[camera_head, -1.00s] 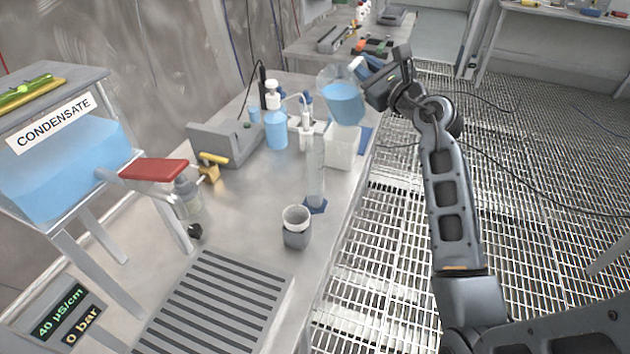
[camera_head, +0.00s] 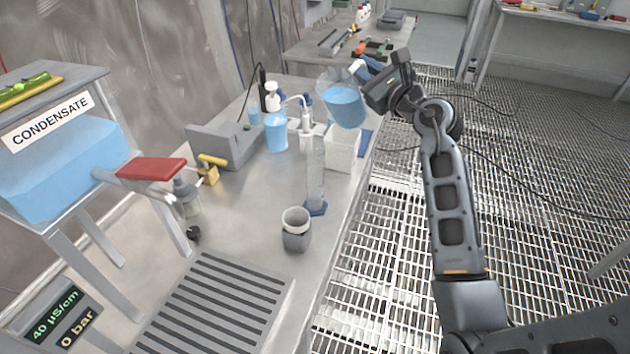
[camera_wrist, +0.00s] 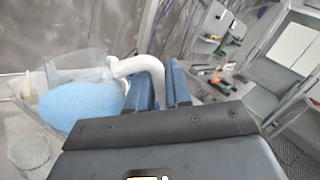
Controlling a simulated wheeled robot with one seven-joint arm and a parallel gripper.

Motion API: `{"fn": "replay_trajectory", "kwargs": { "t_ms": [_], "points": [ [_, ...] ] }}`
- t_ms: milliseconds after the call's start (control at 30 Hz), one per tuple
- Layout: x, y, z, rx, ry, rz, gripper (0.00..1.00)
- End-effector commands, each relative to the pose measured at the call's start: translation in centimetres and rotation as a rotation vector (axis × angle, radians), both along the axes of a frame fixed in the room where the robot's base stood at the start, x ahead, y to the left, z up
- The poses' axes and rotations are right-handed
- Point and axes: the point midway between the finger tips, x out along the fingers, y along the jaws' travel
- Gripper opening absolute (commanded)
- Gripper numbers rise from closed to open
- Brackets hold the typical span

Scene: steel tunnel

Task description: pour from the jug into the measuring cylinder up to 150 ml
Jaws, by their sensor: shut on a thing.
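My gripper (camera_head: 366,73) is shut on the white handle of the clear jug (camera_head: 342,100), which holds blue liquid. The jug is tilted in the air above the right side of the bench, behind and above the measuring cylinder. In the wrist view the blue fingers (camera_wrist: 160,88) close around the handle and the jug (camera_wrist: 85,105) hangs to their left. The clear measuring cylinder (camera_head: 316,175) stands upright on its blue foot near the bench's right edge. No blue liquid shows in it, and its marks are too small to read. No stream from the jug is visible.
A grey cup (camera_head: 296,232) stands in front of the cylinder, and a white box (camera_head: 343,147) behind it. A blue bottle (camera_head: 275,130) and a grey block (camera_head: 222,145) stand further left. The condensate tank (camera_head: 65,170) with a red lever (camera_head: 150,168) is at left.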

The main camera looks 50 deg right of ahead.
Motion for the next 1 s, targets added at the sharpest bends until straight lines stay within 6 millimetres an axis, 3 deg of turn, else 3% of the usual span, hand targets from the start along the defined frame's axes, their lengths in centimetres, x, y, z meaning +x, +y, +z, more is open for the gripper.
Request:
{"fn": "replay_trajectory", "kwargs": {
  "t_ms": [1000],
  "points": [
    [0.07,0.39,-0.13,-0.104,0.016,0.000,0.00]
  ]
}}
